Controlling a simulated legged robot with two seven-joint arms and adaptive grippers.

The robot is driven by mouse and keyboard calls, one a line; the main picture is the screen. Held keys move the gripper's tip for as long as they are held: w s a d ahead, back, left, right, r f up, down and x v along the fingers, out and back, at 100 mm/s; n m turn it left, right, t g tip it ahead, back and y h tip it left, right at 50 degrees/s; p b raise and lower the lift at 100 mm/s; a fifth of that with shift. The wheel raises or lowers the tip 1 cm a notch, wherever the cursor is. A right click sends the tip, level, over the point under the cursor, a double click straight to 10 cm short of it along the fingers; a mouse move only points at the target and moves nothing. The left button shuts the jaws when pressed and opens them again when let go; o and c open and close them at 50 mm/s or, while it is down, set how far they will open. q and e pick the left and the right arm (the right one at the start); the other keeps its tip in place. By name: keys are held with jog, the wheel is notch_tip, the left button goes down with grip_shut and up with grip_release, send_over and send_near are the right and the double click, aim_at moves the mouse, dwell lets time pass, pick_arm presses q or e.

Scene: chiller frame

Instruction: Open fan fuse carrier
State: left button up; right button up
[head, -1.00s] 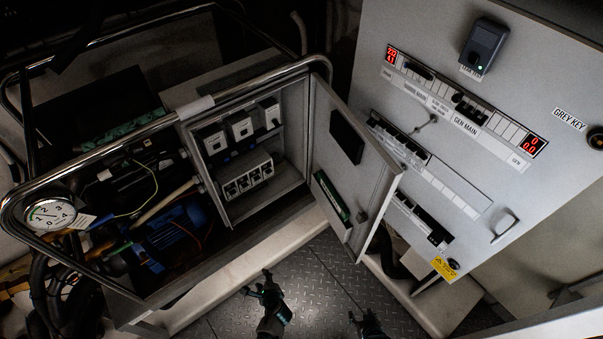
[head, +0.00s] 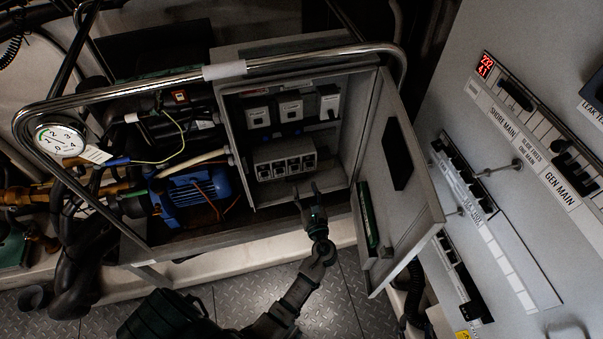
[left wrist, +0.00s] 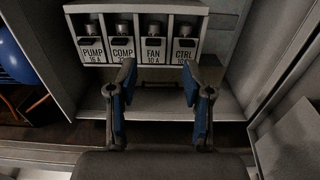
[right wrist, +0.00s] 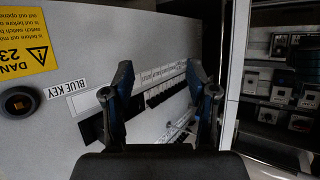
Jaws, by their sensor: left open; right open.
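The fan fuse carrier (left wrist: 153,43), labelled FAN 10 A, is third from the left in a row between COMP and CTRL in the left wrist view. It looks seated in the pale fuse block (head: 270,154) low inside the open grey cabinet. My left gripper (head: 308,192) is open and empty at the cabinet's front, just below the block. In the left wrist view its fingers (left wrist: 159,78) are spread below the row, roughly in line with FAN, with no contact visible. My right gripper (right wrist: 158,70) is open and empty in the right wrist view, facing the switchboard. It is outside the head view.
The cabinet door (head: 403,195) stands open to the right of my left gripper. A metal rail (head: 290,62) crosses above the cabinet. A blue motor (head: 197,187) lies to its left. The switchboard panel (head: 545,235) is at the right. Open floor (head: 340,300) lies in front.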

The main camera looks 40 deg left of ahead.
aim_at(292, 167)
pick_arm(q)
jog(key=x, duration=0.5)
jog(key=s+a+b+x, duration=0.1)
jog(key=x, duration=0.2)
jog(key=shift+w+a+f, duration=0.15)
jog(key=shift+a+f, duration=0.15)
jog(key=shift+f, duration=0.1)
jog(key=shift+a, duration=0.1)
jog(key=shift+w+d+r, duration=0.1)
jog(key=shift+d+r, duration=0.05)
jog(key=shift+d, duration=0.3)
jog(key=shift+d+r, duration=0.2)
jog(key=shift+d, duration=0.3)
jog(key=c, duration=0.8)
jog(key=shift+a, duration=0.25)
grip_shut()
jog(key=shift+a, duration=0.3)
jog(key=shift+f, duration=0.1)
pick_arm(e)
jog(key=a+r+t, duration=0.1)
jog(key=w+a+r+t, duration=0.1)
jog(key=r, duration=0.1)
jog(key=shift+w+a+y, duration=0.1)
jog(key=shift+w+y, duration=0.05)
jog(key=shift+y, duration=0.25)
pick_arm(q)
jog(key=shift+d, duration=0.15)
